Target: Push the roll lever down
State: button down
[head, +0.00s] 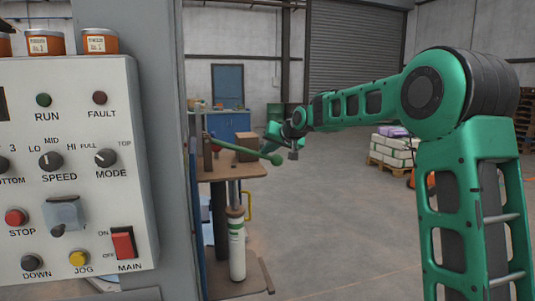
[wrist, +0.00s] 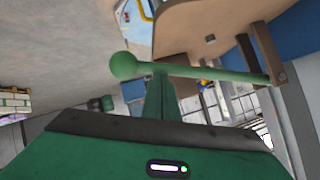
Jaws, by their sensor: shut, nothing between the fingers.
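The roll lever (head: 243,149) is a green rod with a ball on its end. In the head view it slopes slightly down to the right, from a post on a brown-topped stand to the ball. In the wrist view the lever (wrist: 205,72) runs across the upper middle, with its ball at the left and its dark bracket at the right. My gripper (head: 270,139) is shut and empty, close to the ball end of the lever. In the wrist view the fingertips of my gripper (wrist: 160,73) overlap the rod near the ball. I cannot tell whether they touch it.
A control panel (head: 75,160) with knobs and buttons fills the left, beside a grey column. A cardboard box (head: 247,146) sits on the stand's top (head: 222,173). A pallet of sacks (head: 394,150) stands farther back. The floor right of the stand is clear.

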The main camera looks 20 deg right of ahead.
jog(key=w+r+v, duration=0.1)
jog(key=r+v, duration=0.1)
jog(key=v, duration=1)
jog(key=shift+d+r, duration=0.15)
jog(key=shift+d, duration=0.25)
jog(key=s+d+f+m+g+h, duration=0.1)
jog(key=s+d+f+g+h, duration=0.1)
jog(key=s+d+f, duration=0.4)
jog(key=s+d+f+m+g+h, duration=0.1)
jog(key=s+d+f, duration=0.2)
jog(key=s+f, duration=0.35)
jog(key=s+d+f+g, duration=0.1)
jog(key=s+f, duration=0.4)
jog(key=s, duration=0.8)
jog(key=s+d+f+m+g, duration=0.1)
jog(key=s+f+g, duration=0.3)
jog(key=s, duration=0.9)
jog(key=s+d+f+m+g, duration=0.1)
jog(key=s+f+g, duration=0.2)
jog(key=s+f, duration=0.5)
jog(key=s, duration=0.5)
jog(key=shift+s+d, duration=0.1)
jog(key=shift+d, duration=0.05)
